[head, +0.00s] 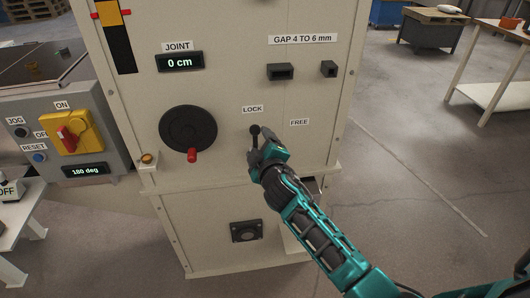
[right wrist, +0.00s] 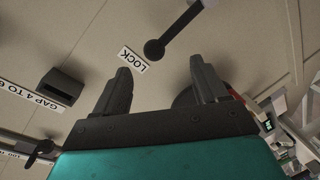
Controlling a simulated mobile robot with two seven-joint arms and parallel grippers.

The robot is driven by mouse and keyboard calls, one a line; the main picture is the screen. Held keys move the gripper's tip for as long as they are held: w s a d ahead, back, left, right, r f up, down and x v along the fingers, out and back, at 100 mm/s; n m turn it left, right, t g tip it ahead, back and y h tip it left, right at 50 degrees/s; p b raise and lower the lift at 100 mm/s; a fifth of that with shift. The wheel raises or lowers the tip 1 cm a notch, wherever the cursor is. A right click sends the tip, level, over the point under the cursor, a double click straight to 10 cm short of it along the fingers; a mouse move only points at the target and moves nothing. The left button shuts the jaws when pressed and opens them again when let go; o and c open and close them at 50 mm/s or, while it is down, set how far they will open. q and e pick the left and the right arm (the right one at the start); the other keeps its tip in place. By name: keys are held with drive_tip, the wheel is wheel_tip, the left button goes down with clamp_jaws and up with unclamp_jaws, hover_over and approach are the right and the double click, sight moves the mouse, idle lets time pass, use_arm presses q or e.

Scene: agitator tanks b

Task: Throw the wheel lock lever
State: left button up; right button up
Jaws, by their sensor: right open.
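The wheel lock lever has a round black knob (head: 255,129) and stands just under the LOCK label (head: 252,109) on the cream panel; the FREE label (head: 299,122) is to its right. In the right wrist view the knob (right wrist: 154,49) and part of its rod show just past the fingertips. My right gripper (head: 262,142) is at the lever in the head view, hiding its lower part. In the right wrist view my right gripper (right wrist: 160,68) is open, its two fingers apart with nothing held between them. My left gripper is out of view.
A black handwheel (head: 188,128) with a red handle (head: 192,155) is left of the lever. A display (head: 180,62) reads 0 cm. Black blocks (head: 281,72) stick out above right. A grey control box (head: 65,135) stands at left. Open floor lies to the right.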

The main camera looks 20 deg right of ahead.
drive_tip(key=v, duration=0.5)
drive_tip(key=shift+f, duration=0.1)
idle(0.3)
drive_tip(key=s+a+f+m+g+y, duration=0.2)
drive_tip(key=s+f, duration=0.5)
drive_tip(key=s, duration=0.4)
drive_tip(key=s+a+f+m+g+y, duration=0.1)
drive_tip(key=s+f+m+g+y, duration=0.1)
drive_tip(key=s+f+m, duration=0.3)
drive_tip(key=s+f+g, duration=0.1)
drive_tip(key=s+f, duration=0.2)
drive_tip(key=s, duration=0.3)
drive_tip(key=shift+s+a, duration=0.4)
drive_tip(key=shift+f, duration=0.15)
